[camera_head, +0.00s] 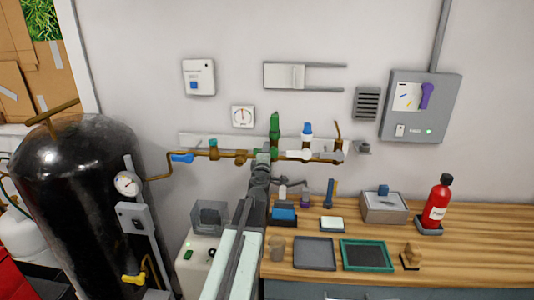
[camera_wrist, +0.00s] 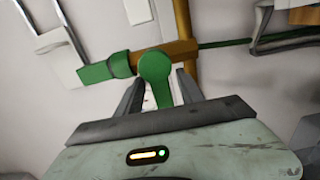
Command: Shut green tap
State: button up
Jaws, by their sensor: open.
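The green tap (camera_head: 274,125) sits on the brass pipe along the wall, in the middle of the head view. In the wrist view, the green tap (camera_wrist: 155,67) has a rounded handle head, with its lever pointing down the picture. A green fitting (camera_wrist: 105,70) joins the brass body to its left. My gripper (camera_wrist: 159,80) is open, with one finger on each side of the lever. I cannot tell whether either finger touches it. In the head view, my gripper (camera_head: 262,156) is at the pipe just below the green part and hides some of the tap.
A blue tap (camera_head: 182,158) is left on the brass pipe (camera_head: 165,165); a white and blue tap (camera_head: 307,140) stands close on the right. A large black cylinder (camera_head: 70,190) stands left.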

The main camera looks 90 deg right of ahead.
jog(key=w+a, duration=0.1)
jog(key=a, duration=0.6)
jog(key=shift+w, duration=0.2)
jog(key=shift+a, duration=0.1)
